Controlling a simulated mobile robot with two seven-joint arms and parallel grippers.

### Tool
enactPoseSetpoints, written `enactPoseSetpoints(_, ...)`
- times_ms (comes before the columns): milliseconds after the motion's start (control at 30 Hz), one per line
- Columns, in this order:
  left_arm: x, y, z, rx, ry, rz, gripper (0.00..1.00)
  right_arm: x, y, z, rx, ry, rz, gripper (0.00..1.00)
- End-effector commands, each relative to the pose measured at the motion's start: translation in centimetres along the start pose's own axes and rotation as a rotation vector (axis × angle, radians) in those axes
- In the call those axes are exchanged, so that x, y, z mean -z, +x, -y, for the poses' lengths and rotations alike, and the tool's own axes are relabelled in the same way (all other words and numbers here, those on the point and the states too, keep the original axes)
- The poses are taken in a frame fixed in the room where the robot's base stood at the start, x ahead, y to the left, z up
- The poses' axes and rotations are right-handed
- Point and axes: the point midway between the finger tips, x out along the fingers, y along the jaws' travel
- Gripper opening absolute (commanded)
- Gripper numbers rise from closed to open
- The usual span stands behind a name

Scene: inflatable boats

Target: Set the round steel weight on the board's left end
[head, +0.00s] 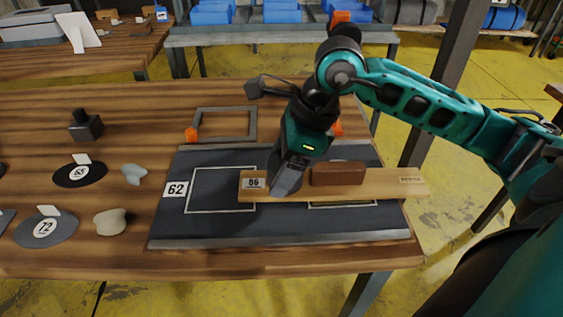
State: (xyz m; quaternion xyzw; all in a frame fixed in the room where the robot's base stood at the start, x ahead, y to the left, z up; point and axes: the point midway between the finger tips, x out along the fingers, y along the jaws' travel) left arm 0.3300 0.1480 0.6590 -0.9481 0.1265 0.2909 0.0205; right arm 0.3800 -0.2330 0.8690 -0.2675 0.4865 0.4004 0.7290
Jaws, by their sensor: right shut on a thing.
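The board (400,182) is a pale wooden plank lying across the dark mat, with a number tag (253,182) near its left end. My right gripper (287,172) points down over the left part of the board, just right of the tag. It is shut on a grey thing, which I take for the round steel weight (286,183); the fingers hide much of it. Its lower end is at the board, but I cannot tell whether it touches. A brown block (338,173) sits on the board right of my gripper. My left gripper is out of view.
The dark mat (225,225) has a "62" tag and white outlines. A grey frame (225,109) with orange clips lies behind it. Numbered round patches (45,231), pale lumps (110,222) and a dark knobbed block (85,125) lie left. The table's front strip is clear.

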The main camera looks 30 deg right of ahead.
Motion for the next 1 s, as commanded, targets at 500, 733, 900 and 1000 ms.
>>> enactPoseSetpoints(500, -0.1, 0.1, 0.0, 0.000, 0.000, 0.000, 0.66, 0.1, 0.1, 0.0, 0.000, 0.000, -0.001, 0.94)
enactPoseSetpoints(733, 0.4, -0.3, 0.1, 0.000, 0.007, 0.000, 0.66, -0.1, -1.6, 0.1, 0.004, 0.000, 0.000, 0.94)
enactPoseSetpoints(900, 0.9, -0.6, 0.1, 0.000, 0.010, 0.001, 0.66, -0.1, -5.3, 0.1, 0.006, 0.000, -0.001, 0.94)
enactPoseSetpoints(1000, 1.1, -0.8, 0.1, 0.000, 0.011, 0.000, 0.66, -0.1, -7.5, 0.1, 0.005, 0.001, -0.001, 0.94)
